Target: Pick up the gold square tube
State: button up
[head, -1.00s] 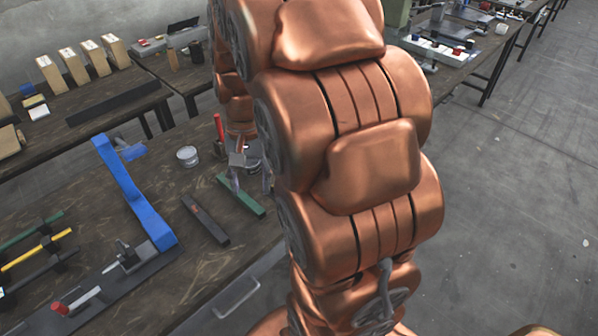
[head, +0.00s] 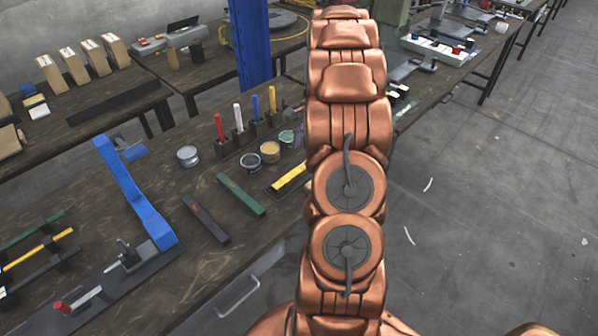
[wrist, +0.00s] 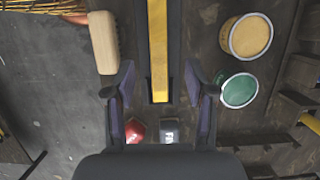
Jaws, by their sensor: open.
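The gold square tube (head: 289,178) lies on a dark holder on the workbench (head: 165,215), just left of my arm in the head view; my arm may cover its right end. In the wrist view the tube (wrist: 158,50) runs down from the top edge, in a dark channel. My gripper (wrist: 159,82) is open and empty, one finger on each side of the tube's near end in the picture. I cannot tell its height above the tube. In the head view my gripper is hidden behind my arm.
A green bar (head: 241,195) and a dark bar (head: 205,218) lie to the left. Open cans of yellow (wrist: 250,36) and green (wrist: 239,90) stand right of the tube in the wrist view. A wooden block (wrist: 103,42) lies left. A blue post (head: 250,45) stands behind.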

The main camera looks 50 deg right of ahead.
aim_at(299, 169)
jog(key=shift+p+x, duration=0.45)
jog(key=shift+x, duration=1)
jog(key=shift+s+a+f+p, duration=0.1)
jog(key=shift+a+f+p, duration=0.3)
jog(key=shift+f, duration=0.15)
jog(key=shift+p+x, duration=0.6)
jog(key=shift+x, duration=1.25)
grip_shut()
